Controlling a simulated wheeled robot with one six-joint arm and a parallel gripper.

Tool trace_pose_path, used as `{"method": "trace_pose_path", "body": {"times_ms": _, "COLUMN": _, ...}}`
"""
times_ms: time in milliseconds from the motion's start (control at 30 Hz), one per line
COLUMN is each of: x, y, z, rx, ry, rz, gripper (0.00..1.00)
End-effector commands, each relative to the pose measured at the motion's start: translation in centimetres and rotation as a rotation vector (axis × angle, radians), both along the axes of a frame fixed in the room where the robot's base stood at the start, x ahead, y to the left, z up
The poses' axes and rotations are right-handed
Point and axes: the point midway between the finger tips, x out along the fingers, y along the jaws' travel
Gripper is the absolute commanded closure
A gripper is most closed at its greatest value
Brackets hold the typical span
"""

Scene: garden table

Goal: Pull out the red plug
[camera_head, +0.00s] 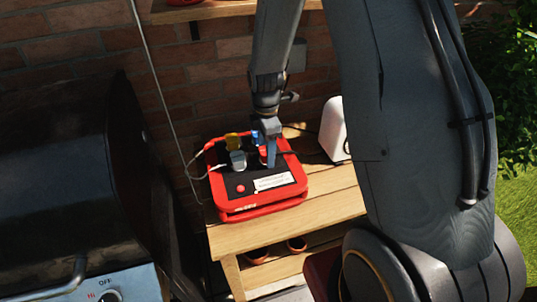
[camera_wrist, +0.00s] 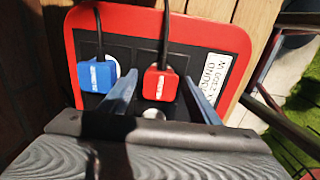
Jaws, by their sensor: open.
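The red plug (camera_wrist: 160,84) sits in the red-and-black power box (camera_wrist: 232,42), with a black cord running up from it in the wrist view. My gripper (camera_wrist: 163,97) is open, with one blue-grey finger on each side of the red plug. In the head view the power box (camera_head: 284,196) stands on the wooden table, and my gripper (camera_head: 268,155) is low over it, hiding most of the red plug (camera_head: 263,154). I cannot tell whether the fingers touch the plug.
A blue plug (camera_wrist: 98,76) sits left of the red one, near my left finger. A brick wall (camera_head: 180,80) is behind, a black grill (camera_head: 60,150) at left, and a white object (camera_head: 334,130) at right.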

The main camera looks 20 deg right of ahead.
Motion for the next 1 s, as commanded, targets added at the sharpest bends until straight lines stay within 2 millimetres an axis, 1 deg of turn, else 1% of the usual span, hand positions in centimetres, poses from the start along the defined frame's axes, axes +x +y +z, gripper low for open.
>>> {"method": "trace_pose_path", "body": {"times_ms": 767, "x": -0.01, "y": 0.0, "z": -0.02, "rx": 0.0, "ry": 0.0, "rz": 0.0, "gripper": 0.44}}
{"method": "trace_pose_path", "body": {"times_ms": 800, "x": -0.01, "y": 0.0, "z": -0.02, "rx": 0.0, "ry": 0.0, "rz": 0.0, "gripper": 0.45}}
{"method": "trace_pose_path", "body": {"times_ms": 867, "x": -0.02, "y": 0.0, "z": -0.02, "rx": 0.0, "ry": 0.0, "rz": 0.0, "gripper": 0.56}}
{"method": "trace_pose_path", "body": {"times_ms": 1000, "x": -0.02, "y": 0.0, "z": -0.02, "rx": 0.0, "ry": 0.0, "rz": 0.0, "gripper": 0.79}}
